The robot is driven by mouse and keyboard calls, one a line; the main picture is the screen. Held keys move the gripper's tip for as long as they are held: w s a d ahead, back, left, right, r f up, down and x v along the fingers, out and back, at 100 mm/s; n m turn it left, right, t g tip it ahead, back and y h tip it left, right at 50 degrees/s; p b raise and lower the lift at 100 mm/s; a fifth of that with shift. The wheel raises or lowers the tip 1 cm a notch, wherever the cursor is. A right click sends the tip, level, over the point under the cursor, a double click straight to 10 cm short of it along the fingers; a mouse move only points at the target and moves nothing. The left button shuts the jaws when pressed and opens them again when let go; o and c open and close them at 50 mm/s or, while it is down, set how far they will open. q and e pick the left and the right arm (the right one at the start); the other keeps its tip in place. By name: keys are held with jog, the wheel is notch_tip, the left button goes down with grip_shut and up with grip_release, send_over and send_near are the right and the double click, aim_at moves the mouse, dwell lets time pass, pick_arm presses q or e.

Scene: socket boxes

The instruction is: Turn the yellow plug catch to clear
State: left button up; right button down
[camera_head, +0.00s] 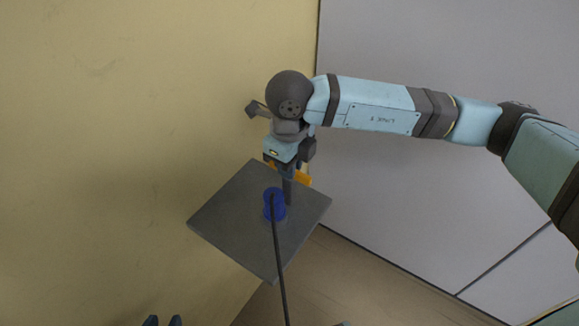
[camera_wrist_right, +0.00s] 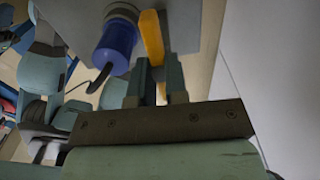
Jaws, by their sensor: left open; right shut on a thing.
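A blue round plug (camera_head: 273,204) with a black cable stands on a dark grey square plate (camera_head: 235,222). It also shows in the right wrist view (camera_wrist_right: 115,45). The yellow catch (camera_wrist_right: 152,38) is a bar close beside the plug; in the head view its end (camera_head: 304,179) shows past my right gripper (camera_head: 287,190). In the right wrist view, the fingers of my right gripper (camera_wrist_right: 156,82) are closed on the bar from both sides. The gripper hides part of the catch in the head view. My left gripper (camera_head: 163,321) shows only two separate dark tips at the bottom edge, empty.
The black cable (camera_head: 280,262) runs from the plug down to the bottom edge of the head view. A yellowish wall (camera_head: 120,120) and pale grey panels (camera_head: 420,200) stand around the plate. The plate is otherwise bare, and the space to its left is clear.

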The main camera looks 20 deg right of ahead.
dwell(0.4)
jog(key=c, duration=1.1)
grip_release()
jog(key=shift+c, duration=0.2)
notch_tip(320, 180, up, 14)
jog(key=p, duration=0.1)
jog(key=shift+s+f, duration=0.1)
